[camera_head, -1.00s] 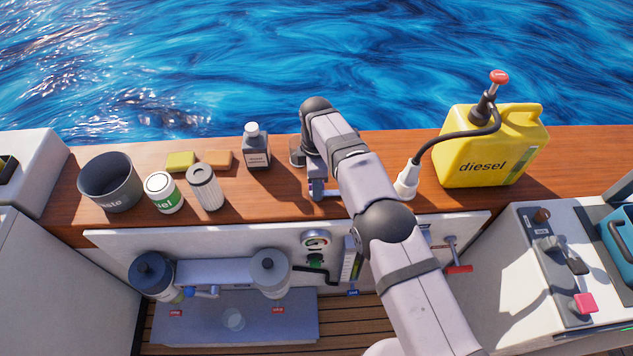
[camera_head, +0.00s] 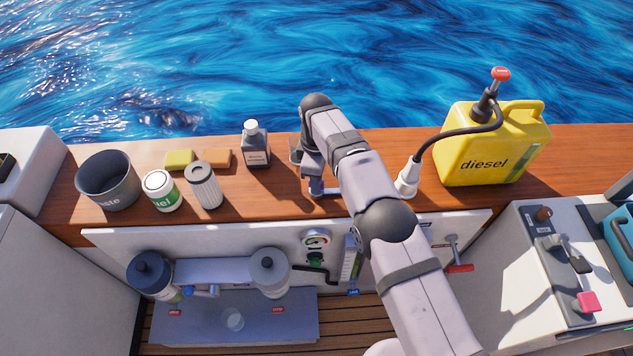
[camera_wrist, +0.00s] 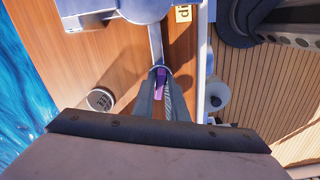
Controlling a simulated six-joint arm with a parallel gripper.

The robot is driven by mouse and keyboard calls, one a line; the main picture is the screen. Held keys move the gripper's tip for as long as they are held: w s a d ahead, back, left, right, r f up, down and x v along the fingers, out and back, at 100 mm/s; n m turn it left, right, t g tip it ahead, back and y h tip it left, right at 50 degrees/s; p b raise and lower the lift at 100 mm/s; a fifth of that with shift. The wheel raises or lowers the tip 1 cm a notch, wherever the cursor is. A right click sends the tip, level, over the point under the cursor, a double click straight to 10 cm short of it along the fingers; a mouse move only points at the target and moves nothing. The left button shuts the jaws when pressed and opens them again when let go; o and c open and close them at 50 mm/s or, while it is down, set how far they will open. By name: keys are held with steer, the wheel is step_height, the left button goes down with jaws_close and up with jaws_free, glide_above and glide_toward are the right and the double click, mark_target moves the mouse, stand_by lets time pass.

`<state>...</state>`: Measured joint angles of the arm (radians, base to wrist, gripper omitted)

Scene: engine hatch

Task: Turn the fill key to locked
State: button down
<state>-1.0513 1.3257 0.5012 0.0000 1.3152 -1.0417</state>
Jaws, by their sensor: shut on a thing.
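My gripper (camera_wrist: 162,88) is shut on a small purple piece (camera_wrist: 160,76), which seems to be the handle of the fill key. In the head view my gripper (camera_head: 316,188) is low over the front part of the wooden ledge, right of the dark bottle. My wrist and fingers hide most of the key there. I cannot read the key's lock position or any mark for it.
The wooden ledge (camera_head: 285,172) carries a dark bottle (camera_head: 257,148) left of my gripper and a yellow diesel can (camera_head: 492,148) at the right. A white nozzle (camera_head: 407,180) stands near my arm. A filter (camera_head: 204,187), green-white can (camera_head: 161,190) and waste bucket (camera_head: 107,183) are farther left.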

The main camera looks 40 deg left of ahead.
steer(key=m, duration=0.3)
steer(key=shift+m, duration=0.4)
steer(key=m, duration=0.3)
steer(key=shift+m, duration=0.3)
steer(key=m, duration=0.3)
steer(key=shift+m, duration=2.2)
steer(key=shift+r, duration=0.1)
steer(key=c, duration=1.8)
jaws_free()
steer(key=shift+o, duration=0.2)
